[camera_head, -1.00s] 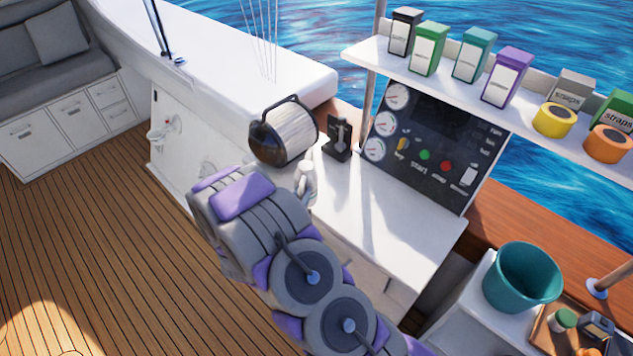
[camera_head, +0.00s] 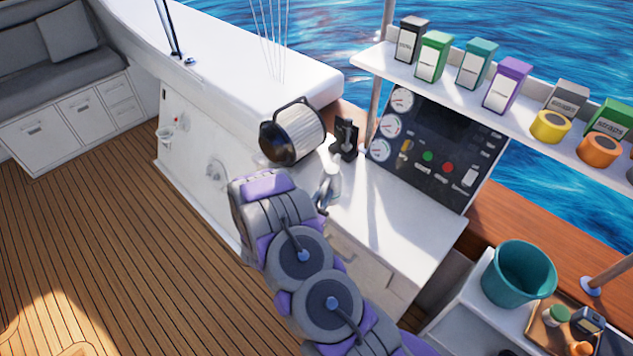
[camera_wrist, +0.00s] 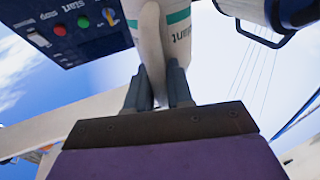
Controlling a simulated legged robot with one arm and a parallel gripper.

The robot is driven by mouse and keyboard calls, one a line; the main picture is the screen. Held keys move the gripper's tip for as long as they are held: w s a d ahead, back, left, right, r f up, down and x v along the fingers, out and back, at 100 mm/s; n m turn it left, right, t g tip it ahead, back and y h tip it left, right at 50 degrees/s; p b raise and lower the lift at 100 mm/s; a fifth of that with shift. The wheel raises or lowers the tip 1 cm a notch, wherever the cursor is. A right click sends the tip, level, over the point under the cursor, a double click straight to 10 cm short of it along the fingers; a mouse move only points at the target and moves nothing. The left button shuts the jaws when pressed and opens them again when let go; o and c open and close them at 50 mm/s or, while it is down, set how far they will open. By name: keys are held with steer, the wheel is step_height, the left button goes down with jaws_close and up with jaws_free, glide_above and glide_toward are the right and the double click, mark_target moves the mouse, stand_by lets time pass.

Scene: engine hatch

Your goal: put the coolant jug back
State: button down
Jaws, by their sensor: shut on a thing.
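The white coolant jug (camera_wrist: 176,48), with a teal band and part of its lettering showing, fills the upper middle of the wrist view. In the head view the jug (camera_head: 330,184) shows as a small pale shape above the white counter (camera_head: 385,235), just beyond my wrist. My arm hides part of it there. I cannot tell whether the jug touches the counter.
A black-and-white drum with a handle (camera_head: 297,133) stands left of the jug, with a black lever (camera_head: 346,138) behind. The gauge panel (camera_head: 432,148) rises to the right. A shelf (camera_head: 455,95) of boxes is above. A teal bucket (camera_head: 520,275) stands at right.

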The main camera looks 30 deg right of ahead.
steer(key=w+d+f, duration=0.1)
steer(key=w, duration=0.2)
steer(key=w+d+f+b, duration=0.1)
steer(key=w+f, duration=0.1)
steer(key=w, duration=0.2)
steer(key=w+d+f+b, duration=0.1)
steer(key=w, duration=0.2)
steer(key=shift+w+d+f, duration=0.1)
steer(key=shift+w+f, duration=0.2)
steer(key=shift+w, duration=0.05)
steer(key=shift+a, duration=0.2)
steer(key=c, duration=1)
jaws_free()
steer(key=shift+r, duration=0.1)
